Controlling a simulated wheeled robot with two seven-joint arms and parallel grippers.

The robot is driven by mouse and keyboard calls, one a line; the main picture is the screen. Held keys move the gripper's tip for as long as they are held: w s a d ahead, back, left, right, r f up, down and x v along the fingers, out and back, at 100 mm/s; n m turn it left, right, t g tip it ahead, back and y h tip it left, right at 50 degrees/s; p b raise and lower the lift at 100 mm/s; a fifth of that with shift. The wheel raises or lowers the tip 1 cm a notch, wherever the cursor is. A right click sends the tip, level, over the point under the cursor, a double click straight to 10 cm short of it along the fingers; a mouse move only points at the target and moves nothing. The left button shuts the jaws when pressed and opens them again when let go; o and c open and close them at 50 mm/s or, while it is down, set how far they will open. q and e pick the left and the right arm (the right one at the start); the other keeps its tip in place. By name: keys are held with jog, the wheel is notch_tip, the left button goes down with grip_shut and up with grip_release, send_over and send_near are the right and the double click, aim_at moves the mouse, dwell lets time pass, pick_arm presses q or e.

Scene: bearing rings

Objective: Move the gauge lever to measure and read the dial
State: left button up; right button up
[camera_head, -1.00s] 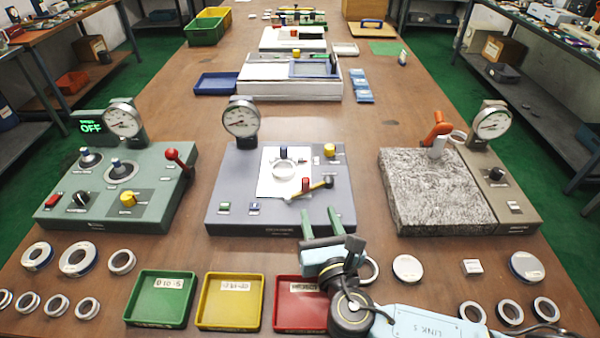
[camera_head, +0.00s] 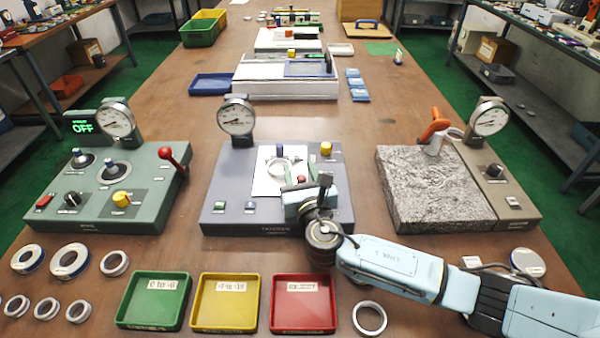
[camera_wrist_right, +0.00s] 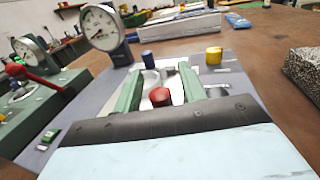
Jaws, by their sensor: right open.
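The middle grey-blue gauge station (camera_head: 222,192) carries a round white dial (camera_head: 236,118), also in the right wrist view (camera_wrist_right: 101,27). The dial's exact reading is too small to tell. A bearing ring (camera_head: 278,168) lies on its white plate. The lever's red knob (camera_head: 301,179) shows between my right gripper's green fingers in the right wrist view (camera_wrist_right: 160,97). My right gripper (camera_head: 302,175) is open over the station, with the fingers on either side of the knob; contact cannot be told. The hand hides most of the lever. My left gripper is not in view.
A green station (camera_head: 148,195) with a red-knobbed lever stands left; a granite-topped station (camera_head: 425,190) stands right. Green (camera_head: 153,321), yellow (camera_head: 225,326) and red (camera_head: 303,328) trays line the front. Loose rings lie front left. My right arm covers the front right.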

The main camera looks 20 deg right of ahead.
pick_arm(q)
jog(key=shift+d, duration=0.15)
pick_arm(e)
grip_shut()
